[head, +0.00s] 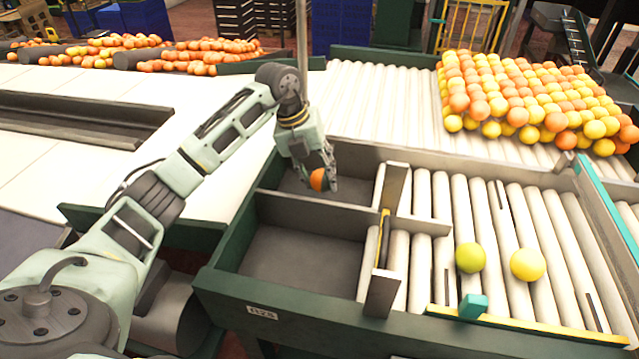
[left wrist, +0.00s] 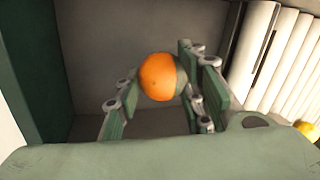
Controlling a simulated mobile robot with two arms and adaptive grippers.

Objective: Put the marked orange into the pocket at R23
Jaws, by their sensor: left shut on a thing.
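My left gripper (head: 326,184) is shut on an orange (head: 318,180) and holds it above the rear pocket (head: 291,187), near the divider between two pockets. In the left wrist view the orange (left wrist: 157,76) sits between the fingers of the left gripper (left wrist: 160,88), with a grey pocket floor behind it. My right gripper is not in view.
A green fruit (head: 470,258) and a yellow one (head: 527,265) lie on the rollers right of the pockets. Grey dividers (head: 382,290) stand between the rollers and pockets. A large pile of oranges (head: 520,95) lies at the back right.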

